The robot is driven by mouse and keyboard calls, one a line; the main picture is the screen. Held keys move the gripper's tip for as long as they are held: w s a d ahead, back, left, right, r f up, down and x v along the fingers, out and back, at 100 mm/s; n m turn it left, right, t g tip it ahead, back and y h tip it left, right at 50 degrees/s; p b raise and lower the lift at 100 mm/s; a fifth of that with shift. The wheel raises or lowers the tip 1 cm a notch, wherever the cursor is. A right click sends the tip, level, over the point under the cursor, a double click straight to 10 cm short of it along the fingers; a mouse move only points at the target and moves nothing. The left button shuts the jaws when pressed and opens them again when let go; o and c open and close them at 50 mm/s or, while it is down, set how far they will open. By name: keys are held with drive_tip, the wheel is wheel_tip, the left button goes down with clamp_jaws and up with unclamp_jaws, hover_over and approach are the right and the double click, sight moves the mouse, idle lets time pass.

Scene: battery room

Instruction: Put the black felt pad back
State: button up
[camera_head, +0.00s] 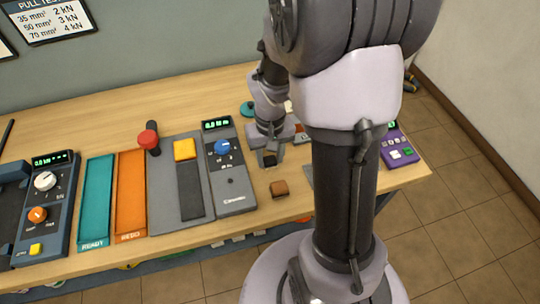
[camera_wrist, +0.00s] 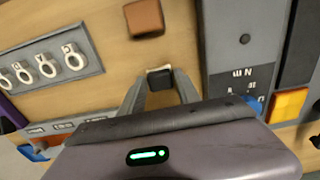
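The black felt pad (camera_wrist: 160,79) is a small dark block with a pale edge behind it in the wrist view. It also shows as a dark patch in the head view (camera_head: 270,160). My gripper (camera_wrist: 160,84) points down at the wooden bench, with one finger on each side of the pad. The fingertips look flush against its sides. I cannot tell whether the pad rests on the bench or is just above it.
A brown block (camera_wrist: 144,17) lies close to the gripper; in the head view it is near the bench's front edge (camera_head: 279,188). A grey meter (camera_head: 231,170) stands left of the gripper. A grey holder with white rings (camera_wrist: 45,62) and a purple device (camera_head: 398,148) are nearby.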

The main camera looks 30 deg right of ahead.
sight(270, 159)
drive_tip(key=shift+o, duration=0.8)
drive_tip(key=shift+r, duration=0.1)
wheel_tip(270, 159, up, 12)
drive_tip(key=p, duration=0.6)
drive_tip(key=s+a+r+m+t+y, duration=0.1)
drive_tip(key=s+a+r+t, duration=0.4)
drive_tip(key=s+a+r, duration=0.6)
drive_tip(key=a+r+y, duration=0.1)
drive_tip(key=a+r, duration=0.2)
drive_tip(key=shift+a+t, duration=0.3)
drive_tip(key=shift+t, duration=0.1)
